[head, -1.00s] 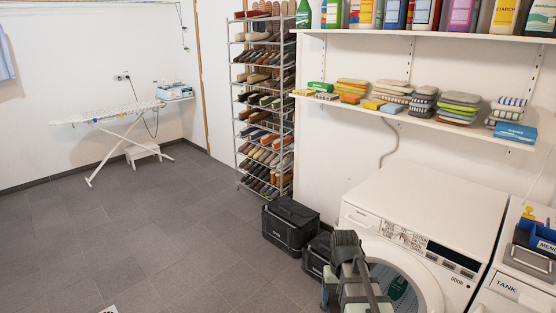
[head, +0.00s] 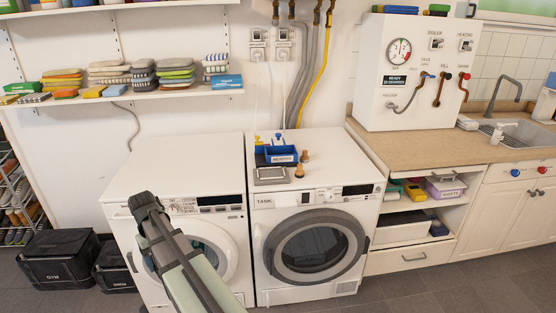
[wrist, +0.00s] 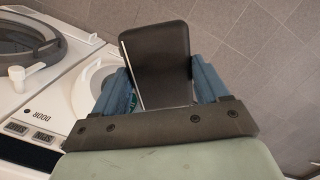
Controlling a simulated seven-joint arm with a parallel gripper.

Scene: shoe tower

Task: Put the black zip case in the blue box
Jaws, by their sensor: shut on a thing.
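A black flat case (wrist: 157,62) is held between the two blue fingers of my gripper (wrist: 160,85) in the wrist view. The gripper is shut on its sides, and the case reaches out past the fingertips. In the head view my gripper end (head: 150,212) is in front of the left washing machine; the case cannot be told apart there. A small open blue box (head: 281,157) with a white label, apparently "MENDING", stands on top of the right machine, to the right of my gripper and apart from it.
A grey-framed tray (head: 271,175) and small wooden knobs (head: 304,156) sit close around the blue box. The left machine's top (head: 180,160) is clear. A shelf (head: 120,102) with folded cloths hangs above. Black bags (head: 58,258) stand on the floor at left.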

